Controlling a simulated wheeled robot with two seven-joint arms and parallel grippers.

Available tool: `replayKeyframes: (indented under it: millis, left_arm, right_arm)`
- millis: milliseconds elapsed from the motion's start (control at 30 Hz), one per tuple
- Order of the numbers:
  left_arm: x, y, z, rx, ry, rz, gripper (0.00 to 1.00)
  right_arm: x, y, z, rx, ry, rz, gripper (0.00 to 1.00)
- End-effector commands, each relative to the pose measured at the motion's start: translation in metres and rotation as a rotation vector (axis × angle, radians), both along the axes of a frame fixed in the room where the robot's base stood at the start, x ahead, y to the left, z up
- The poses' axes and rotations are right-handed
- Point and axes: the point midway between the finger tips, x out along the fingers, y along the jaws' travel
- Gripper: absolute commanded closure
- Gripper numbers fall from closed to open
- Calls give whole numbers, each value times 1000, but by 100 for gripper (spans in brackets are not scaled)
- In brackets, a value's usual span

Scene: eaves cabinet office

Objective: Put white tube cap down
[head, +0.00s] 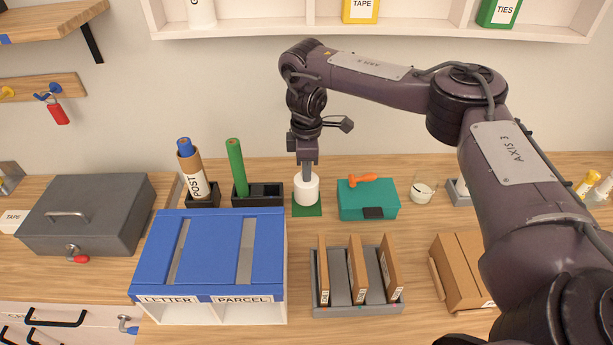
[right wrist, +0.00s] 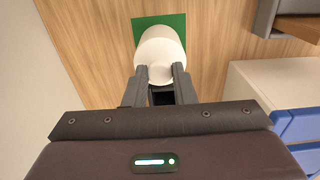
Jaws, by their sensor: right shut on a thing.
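The white tube cap (head: 306,188) is a short white cylinder at the back of the desk. It is over a green square mat (head: 307,210); I cannot tell whether it touches the mat. My right gripper (head: 307,172) points down and is shut on the cap's top. In the right wrist view the two fingers (right wrist: 162,78) close on the near end of the white cap (right wrist: 160,48), with the green mat (right wrist: 150,21) behind it. My left gripper is not in view.
A black holder (head: 266,194) with a green tube (head: 236,166) stands left of the mat. A teal box (head: 368,200) with an orange-handled tool stands close on the right. The blue-topped letter and parcel box (head: 210,255) and a grey divider rack (head: 357,290) are in front.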

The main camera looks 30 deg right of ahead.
Motion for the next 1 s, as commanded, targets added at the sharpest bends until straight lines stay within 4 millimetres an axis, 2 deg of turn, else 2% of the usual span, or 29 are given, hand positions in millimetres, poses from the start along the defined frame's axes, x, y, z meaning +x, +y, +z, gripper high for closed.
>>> replayKeyframes:
  millis: [33, 167, 567, 600, 733, 1000]
  left_arm:
    - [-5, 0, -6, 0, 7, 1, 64]
    - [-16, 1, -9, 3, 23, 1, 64]
    - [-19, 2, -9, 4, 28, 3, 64]
    - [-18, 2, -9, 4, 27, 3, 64]
    - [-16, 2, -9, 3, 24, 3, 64]
    - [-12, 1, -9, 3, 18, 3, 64]
  right_arm:
    - [-1, 0, -13, 2, 4, -1, 100]
    - [-1, 0, -26, 0, 3, -1, 100]
    - [0, 0, -29, 1, 2, 0, 100]
    - [0, 0, -29, 0, 1, 0, 74]
    - [0, 0, -29, 0, 1, 0, 57]
    - [0, 0, -28, 0, 1, 0, 55]
